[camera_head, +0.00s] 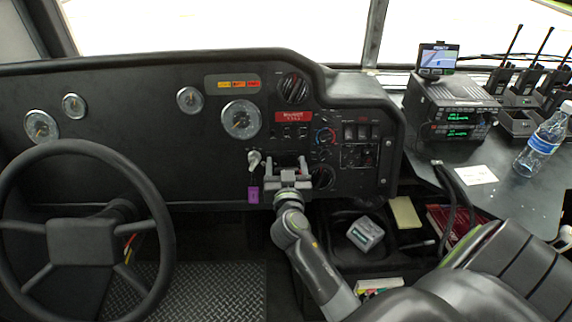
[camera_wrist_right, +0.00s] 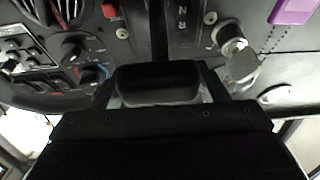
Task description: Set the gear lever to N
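The gear lever shows in the right wrist view as a wide black knob (camera_wrist_right: 157,83) on a dark stem running up to a slotted panel. White letters (camera_wrist_right: 182,17) mark that panel beside the stem; N can be made out. My right gripper (camera_wrist_right: 157,78) has one finger on each side of the knob, with narrow gaps seeming to show, so it looks open around it. In the head view my right gripper (camera_head: 289,164) is at the dashboard's lower middle and hides most of the lever. Which mark the lever stands at cannot be told. My left gripper is out of view.
A key (camera_head: 254,160) with a purple tag (camera_head: 253,194) sits just left of my right gripper. Knobs and switches (camera_head: 361,131) lie to its right. The steering wheel (camera_head: 80,240) is at left. A side desk (camera_head: 530,195) holds a bottle (camera_head: 543,140) and radios.

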